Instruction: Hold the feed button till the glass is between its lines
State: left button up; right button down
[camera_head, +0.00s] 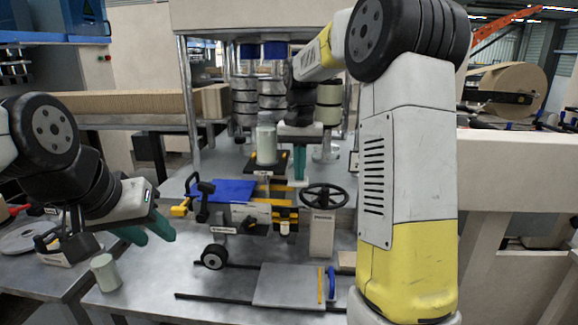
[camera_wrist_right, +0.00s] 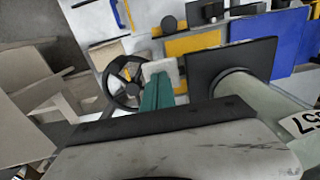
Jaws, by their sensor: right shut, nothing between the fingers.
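My right gripper (camera_head: 299,177) points down in the middle of the work table, its teal fingers shut and empty. In the right wrist view its fingers (camera_wrist_right: 160,85) end over or against a small pale block (camera_wrist_right: 162,70); I cannot tell if they touch. Beside it a pale green glass-like cylinder (camera_head: 266,144) stands upright on a black plate (camera_head: 268,163). In the wrist view the cylinder (camera_wrist_right: 255,95) bears a partly visible label. No lines on it can be made out, and no feed button can be identified. My left gripper (camera_head: 156,233) is open and empty at the left.
A black handwheel (camera_head: 324,196) stands right of the fingers. Another pale cylinder (camera_head: 106,273) stands at the front left. A grey sliding plate (camera_head: 290,285) lies in front.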

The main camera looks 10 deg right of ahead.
jog(key=shift+s+f, duration=0.2)
jog(key=shift+f, duration=0.5)
jog(key=shift+d, duration=0.15)
dwell(3.6)
dwell(2.6)
notch_tip(320, 180, up, 15)
jog(key=shift+w+r, duration=0.2)
jog(key=shift+w, duration=0.1)
